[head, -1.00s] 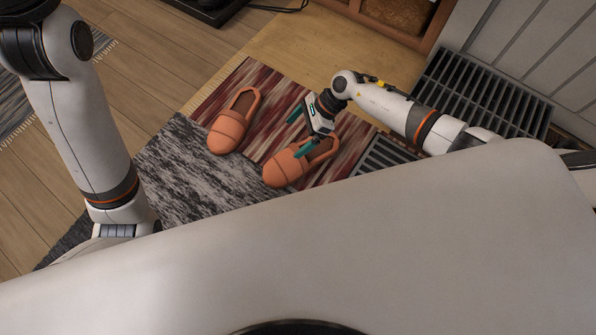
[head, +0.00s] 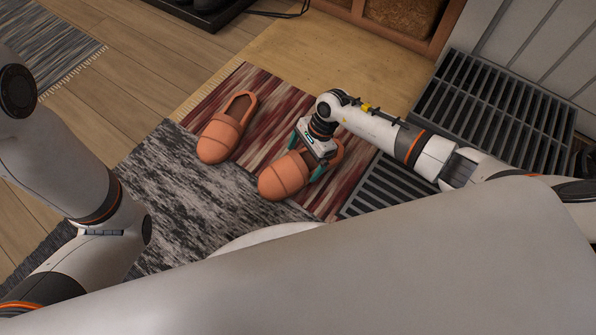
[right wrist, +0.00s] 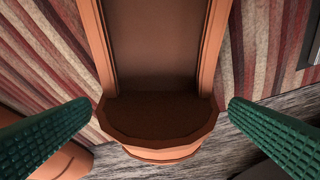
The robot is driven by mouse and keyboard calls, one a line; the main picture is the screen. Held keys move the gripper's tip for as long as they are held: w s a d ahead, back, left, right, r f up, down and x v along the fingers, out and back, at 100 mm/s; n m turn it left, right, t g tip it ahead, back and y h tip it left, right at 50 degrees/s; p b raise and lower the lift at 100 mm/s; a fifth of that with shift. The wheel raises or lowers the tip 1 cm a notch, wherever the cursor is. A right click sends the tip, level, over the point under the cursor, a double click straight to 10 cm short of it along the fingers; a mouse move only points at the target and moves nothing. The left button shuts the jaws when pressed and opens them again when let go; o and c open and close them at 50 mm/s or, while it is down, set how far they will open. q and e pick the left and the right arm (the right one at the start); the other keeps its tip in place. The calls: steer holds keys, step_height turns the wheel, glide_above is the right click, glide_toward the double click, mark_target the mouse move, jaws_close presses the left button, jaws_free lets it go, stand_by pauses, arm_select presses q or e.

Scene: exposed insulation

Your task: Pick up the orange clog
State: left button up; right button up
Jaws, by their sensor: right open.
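Two orange clogs lie on the rugs in the head view. The left clog (head: 222,132) is apart from my grippers. The right clog (head: 284,177) is under my right gripper (head: 307,160), which partly hides its open heel end. In the right wrist view, this clog (right wrist: 158,137) lies between the two green fingers of my right gripper (right wrist: 158,125), with a gap on each side. The right gripper is open and holds nothing. A part of the other clog (right wrist: 62,163) shows at the lower left there. My left gripper is not in view; only my left arm shows.
A red striped rug (head: 262,82) and a grey rug (head: 175,185) lie on the wooden floor (head: 110,75). A dark floor grate (head: 490,120) lies at the right under my right arm. A dark tray (head: 205,12) is at the top.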

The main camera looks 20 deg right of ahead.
mark_target(298, 168)
steer(key=b+x, duration=0.3)
steer(key=x, duration=0.1)
steer(key=shift+s+a+f+b, duration=0.15)
steer(key=shift+a+f+b, duration=0.15)
steer(key=shift+r, duration=0.1)
steer(key=shift+c, duration=0.3)
steer(key=c, duration=0.7)
